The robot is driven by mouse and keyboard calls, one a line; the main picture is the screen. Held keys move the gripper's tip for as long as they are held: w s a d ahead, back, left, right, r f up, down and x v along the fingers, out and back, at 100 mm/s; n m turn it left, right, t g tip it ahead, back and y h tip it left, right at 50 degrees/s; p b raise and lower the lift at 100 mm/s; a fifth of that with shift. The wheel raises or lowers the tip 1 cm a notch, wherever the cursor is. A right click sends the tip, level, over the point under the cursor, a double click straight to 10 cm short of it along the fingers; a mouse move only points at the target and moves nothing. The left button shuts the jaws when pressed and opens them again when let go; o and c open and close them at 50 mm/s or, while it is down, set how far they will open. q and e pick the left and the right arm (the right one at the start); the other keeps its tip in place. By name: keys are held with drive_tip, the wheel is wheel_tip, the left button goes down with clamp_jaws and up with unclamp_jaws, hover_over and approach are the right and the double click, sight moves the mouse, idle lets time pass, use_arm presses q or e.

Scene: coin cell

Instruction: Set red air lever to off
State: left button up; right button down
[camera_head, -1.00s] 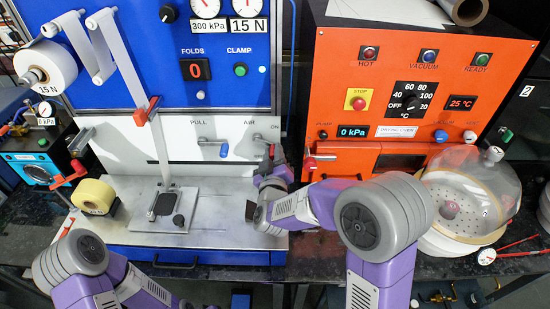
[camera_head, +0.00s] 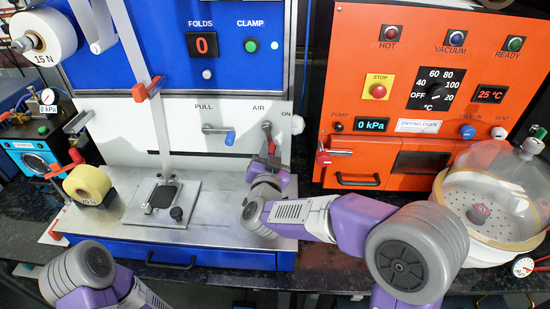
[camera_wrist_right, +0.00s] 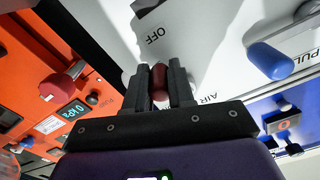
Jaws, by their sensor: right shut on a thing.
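The red air lever (camera_head: 271,147) is on the white panel below the AIR label, its grey pivot above and its red end pointing down. My right gripper (camera_head: 268,162) reaches up to it from below. In the right wrist view, the dark red lever grip (camera_wrist_right: 159,80) sits between the two black fingers of my right gripper (camera_wrist_right: 160,92), which are shut on it. The OFF lettering shows just beyond the fingertips there. The ON label is partly visible right of the lever in the head view. My left arm shows at the lower left; its gripper is out of view.
The blue-handled PULL lever (camera_head: 229,138) is left of the air lever. The orange drying oven (camera_head: 340,100) with a red-handled lever (camera_head: 324,158) stands to the right. A glass-domed vessel (camera_head: 490,190) is at far right. The metal plate (camera_head: 225,210) below is mostly clear.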

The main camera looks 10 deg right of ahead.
drive_tip(key=shift+w+a+f+m+b, duration=0.1)
drive_tip(key=shift+a+m+b, duration=0.3)
drive_tip(key=shift+m, duration=0.3)
drive_tip(key=shift+w+a+f+m+b, duration=0.1)
drive_tip(key=shift+a+m+b, duration=0.15)
drive_tip(key=shift+m+b, duration=0.35)
drive_tip(key=shift+r, duration=0.1)
drive_tip(key=c, duration=1)
unclamp_jaws()
drive_tip(key=shift+o, duration=0.2)
drive_tip(key=p+v, duration=0.1)
drive_tip(key=v, duration=0.6)
drive_tip(key=shift+s, duration=0.3)
drive_tip(key=shift+a, duration=0.15)
